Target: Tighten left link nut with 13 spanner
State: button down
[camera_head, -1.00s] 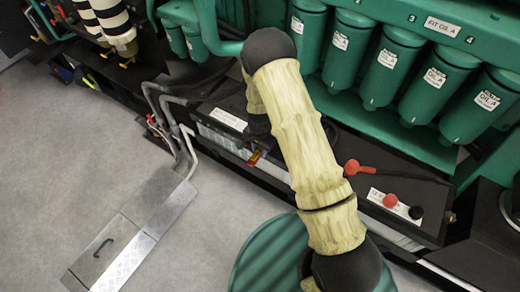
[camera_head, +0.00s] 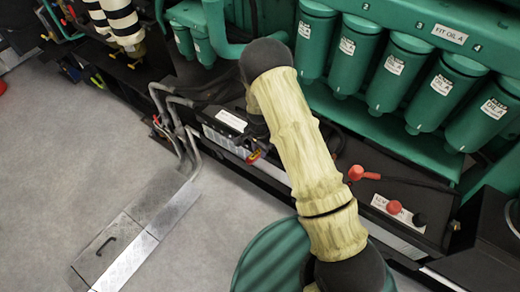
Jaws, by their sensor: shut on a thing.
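My pale, ribbed arm rises from the bottom centre and bends at a black joint near the engine. Its far end is hidden behind my own arm, so my gripper does not show. No 13 spanner can be made out. The left battery (camera_head: 222,141), with a white label on top, stands partly behind my arm. I cannot make out the left link nut.
A green engine with several labelled oil filters (camera_head: 394,72) stands behind the batteries. Grey pipes (camera_head: 180,125) drop to a metal floor cover (camera_head: 122,238) at left. A ribbed green drum-like thing (camera_head: 262,255) is at the bottom centre.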

jog(key=shift+w+r+n, duration=0.1)
jog(key=shift+w+n, duration=0.05)
jog(key=shift+n, duration=0.15)
jog(key=shift+w, duration=0.1)
jog(key=shift+s, duration=0.2)
jog(key=shift+d, duration=0.3)
jog(key=shift+s+d, duration=0.15)
jog(key=shift+s+d+n, duration=0.2)
jog(key=shift+n, duration=0.2)
jog(key=shift+s, duration=0.1)
jog(key=shift+s+d+n, duration=0.15)
jog(key=shift+d+n, duration=0.05)
jog(key=shift+n, duration=0.1)
